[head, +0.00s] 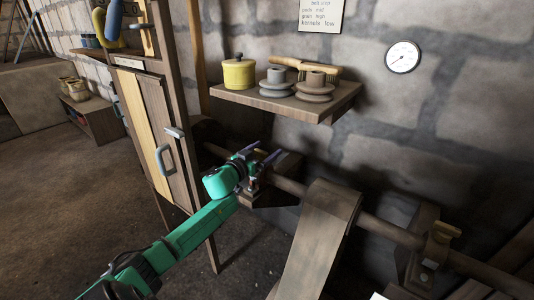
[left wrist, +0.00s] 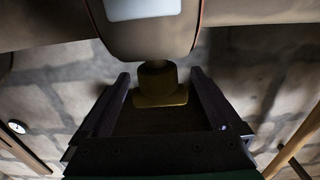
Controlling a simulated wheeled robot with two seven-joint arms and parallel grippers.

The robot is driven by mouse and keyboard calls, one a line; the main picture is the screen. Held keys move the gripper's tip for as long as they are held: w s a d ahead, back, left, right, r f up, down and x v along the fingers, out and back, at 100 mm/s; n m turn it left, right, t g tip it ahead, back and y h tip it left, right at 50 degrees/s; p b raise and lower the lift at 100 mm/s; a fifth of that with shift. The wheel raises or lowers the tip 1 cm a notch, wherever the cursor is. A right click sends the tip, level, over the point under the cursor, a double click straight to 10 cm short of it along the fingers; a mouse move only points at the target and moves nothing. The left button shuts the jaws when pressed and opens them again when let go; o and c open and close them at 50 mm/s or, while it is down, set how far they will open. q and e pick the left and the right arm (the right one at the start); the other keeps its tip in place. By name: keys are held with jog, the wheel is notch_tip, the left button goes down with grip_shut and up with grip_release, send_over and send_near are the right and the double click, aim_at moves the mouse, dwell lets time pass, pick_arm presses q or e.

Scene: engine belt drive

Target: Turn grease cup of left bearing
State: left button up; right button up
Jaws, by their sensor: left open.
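The left bearing (head: 254,187) sits on the line shaft (head: 291,187) by the stone wall, partly hidden by my left gripper (head: 262,154). Its grease cup is hard to make out in the head view. In the left wrist view the dull brass grease cup (left wrist: 160,84) shows below the rounded bearing housing (left wrist: 152,38). My left gripper (left wrist: 159,77) is open, with one dark finger on each side of the cup. Gaps show between the cup and both fingers, so it is not gripped. My right gripper is not in view.
A wide belt (head: 325,228) hangs over the shaft to the right. Another bearing (head: 424,250) with a brass cup (head: 443,230) stands further right. A wooden shelf (head: 335,103) holding a yellow pot (head: 239,74) and pulleys is above. A wooden cabinet (head: 160,120) stands left.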

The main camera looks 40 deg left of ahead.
pick_arm(q)
jog(key=shift+w, duration=0.45)
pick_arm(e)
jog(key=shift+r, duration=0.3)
pick_arm(q)
jog(key=c, duration=1.4)
jog(key=shift+o, duration=0.2)
